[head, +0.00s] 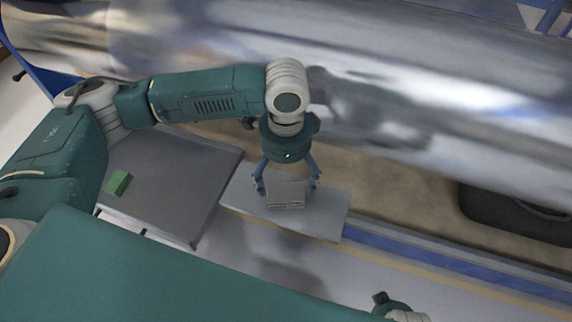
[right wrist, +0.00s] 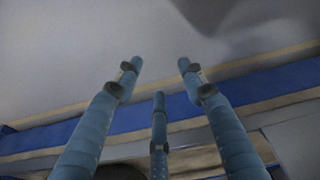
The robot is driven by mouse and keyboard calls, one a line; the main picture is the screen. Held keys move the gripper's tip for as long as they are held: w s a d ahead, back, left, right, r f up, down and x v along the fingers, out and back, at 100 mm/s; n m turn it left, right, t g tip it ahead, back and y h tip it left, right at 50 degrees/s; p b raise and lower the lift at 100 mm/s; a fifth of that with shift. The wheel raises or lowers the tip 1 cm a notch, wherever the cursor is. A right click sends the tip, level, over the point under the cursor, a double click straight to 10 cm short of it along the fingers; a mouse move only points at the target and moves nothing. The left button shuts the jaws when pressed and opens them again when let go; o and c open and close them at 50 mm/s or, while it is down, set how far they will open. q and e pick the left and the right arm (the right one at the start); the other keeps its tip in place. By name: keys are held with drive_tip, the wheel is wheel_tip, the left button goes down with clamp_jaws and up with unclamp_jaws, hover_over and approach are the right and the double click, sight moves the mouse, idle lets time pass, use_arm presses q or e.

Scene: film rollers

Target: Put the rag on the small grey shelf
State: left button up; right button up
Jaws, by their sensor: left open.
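The rag (head: 287,196) is a light grey, folded block-like cloth on the small grey shelf (head: 328,221). It appears to rest on the shelf's surface. My left gripper (head: 286,186) is directly above it, pointing down. Its fingers are spread apart on either side of the rag; contact cannot be told. My right gripper (right wrist: 159,72) shows in the right wrist view with its fingers apart and nothing between them. Its arm shows only as a small part at the bottom edge of the head view.
A larger grey table (head: 178,178) stands left of the shelf, with a small green block (head: 118,182) on it. A large shiny metal roller (head: 430,100) spans the back, close behind my left arm. A blue rail (head: 440,262) runs right of the shelf.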

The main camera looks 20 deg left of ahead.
use_arm(q)
drive_tip(key=shift+r, duration=1.55)
use_arm(e)
drive_tip(key=shift+s+d+f, duration=0.1)
drive_tip(key=shift+s+f, duration=0.2)
drive_tip(key=shift+f, duration=0.3)
drive_tip(key=shift+s+f, duration=0.3)
drive_tip(key=shift+f, duration=0.3)
